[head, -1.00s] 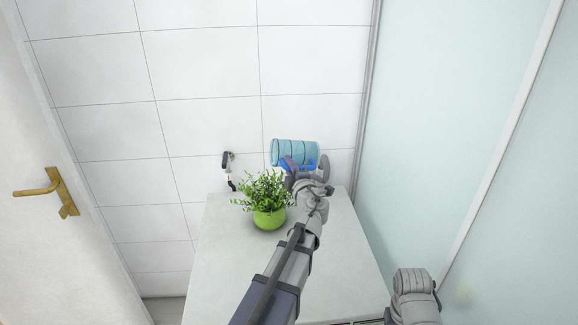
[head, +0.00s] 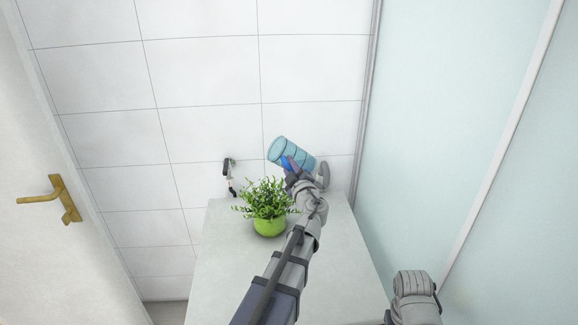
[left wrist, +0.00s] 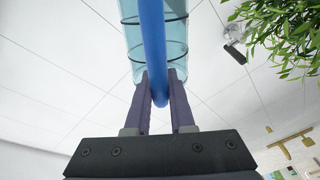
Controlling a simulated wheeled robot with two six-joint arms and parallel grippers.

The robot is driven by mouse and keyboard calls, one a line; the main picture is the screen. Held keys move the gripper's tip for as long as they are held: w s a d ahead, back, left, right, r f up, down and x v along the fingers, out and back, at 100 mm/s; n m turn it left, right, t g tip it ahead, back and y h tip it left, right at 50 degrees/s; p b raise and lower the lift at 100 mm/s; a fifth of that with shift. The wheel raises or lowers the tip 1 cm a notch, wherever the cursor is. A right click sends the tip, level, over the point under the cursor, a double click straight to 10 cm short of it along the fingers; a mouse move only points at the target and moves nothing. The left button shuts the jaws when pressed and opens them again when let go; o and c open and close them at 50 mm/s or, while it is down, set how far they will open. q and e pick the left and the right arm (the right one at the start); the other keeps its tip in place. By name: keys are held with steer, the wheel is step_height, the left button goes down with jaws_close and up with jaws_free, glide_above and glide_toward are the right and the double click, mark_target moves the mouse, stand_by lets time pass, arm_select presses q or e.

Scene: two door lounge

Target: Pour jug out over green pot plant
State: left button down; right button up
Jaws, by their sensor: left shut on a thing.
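The jug (head: 283,150) is translucent blue with a darker blue handle. In the head view it is tilted, its left end higher than its right, above and slightly right of the green pot plant (head: 269,226). My left gripper (head: 292,170) is shut on the handle and holds the jug up. The left wrist view shows the fingers (left wrist: 158,90) on either side of the blue handle (left wrist: 152,45), with the jug (left wrist: 128,60) behind it. The plant's leaves (left wrist: 285,35) show there at upper right. The pot stands upright on the pale table. No falling water is visible.
The pale table (head: 235,270) stands against a white tiled wall (head: 205,75). A small dark and metal fixture (head: 229,172) is behind the plant. A frosted glass panel (head: 440,120) is at right and a door with a brass handle (head: 50,198) at left.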

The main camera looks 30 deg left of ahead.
arm_select(q)
steer(key=w+d+r+m+p, duration=0.5)
steer(key=d+r+m+p, duration=0.1)
steer(key=r+m+p, duration=0.1)
steer(key=shift+d+r+m+y, duration=0.3)
steer(key=shift+d+r+m, duration=0.15)
steer(key=shift+m, duration=0.95)
steer(key=shift+a+f, duration=0.1)
steer(key=shift+s, duration=0.1)
